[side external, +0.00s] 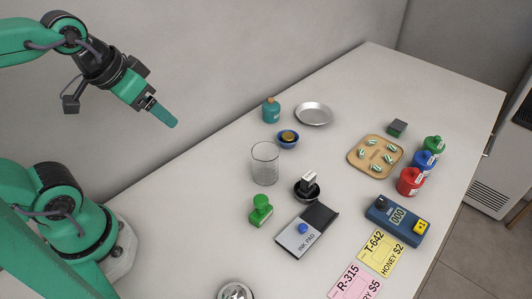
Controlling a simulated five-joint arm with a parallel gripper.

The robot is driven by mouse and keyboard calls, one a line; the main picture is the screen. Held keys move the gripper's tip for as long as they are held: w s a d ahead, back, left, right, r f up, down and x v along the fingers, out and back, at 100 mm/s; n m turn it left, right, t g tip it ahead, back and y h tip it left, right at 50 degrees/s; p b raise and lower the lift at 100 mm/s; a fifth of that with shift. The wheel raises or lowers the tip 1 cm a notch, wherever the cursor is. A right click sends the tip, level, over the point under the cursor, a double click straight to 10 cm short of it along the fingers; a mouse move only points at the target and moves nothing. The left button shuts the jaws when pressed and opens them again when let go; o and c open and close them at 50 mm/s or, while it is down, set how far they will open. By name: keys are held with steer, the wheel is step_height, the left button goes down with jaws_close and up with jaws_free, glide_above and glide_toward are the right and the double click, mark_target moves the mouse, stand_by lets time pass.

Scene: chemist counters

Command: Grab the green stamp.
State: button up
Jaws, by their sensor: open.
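The green stamp (261,211) stands upright on the counter, left of the ink pad and in front of the glass beaker. It has a rounded knob handle on a wider block base. My gripper (163,113) is high in the air at the upper left, well above the counter and apart from the stamp. It is open, with nothing seen in it; from this side its fingers overlap and the gap is hard to see.
The ink pad (302,241) lies right of the stamp. A round metal item (235,290) is at the front edge. A blue counter device (393,219) and bottles stand right. Bare counter lies left of the stamp.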

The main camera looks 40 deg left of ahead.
steer(key=shift+w, duration=0.1)
steer(key=m+g+h, duration=0.2)
steer(key=m, duration=1.6)
glide_toward(257, 205)
steer(key=x, duration=0.4)
steer(key=shift+d+f, duration=0.1)
steer(key=shift+f, duration=0.25)
steer(key=shift+w+f, duration=0.1)
steer(key=shift+f, duration=0.05)
steer(key=shift+x, duration=1.15)
steer(key=shift+f, duration=0.15)
steer(key=shift+x, duration=2.45)
steer(key=c, duration=1.1)
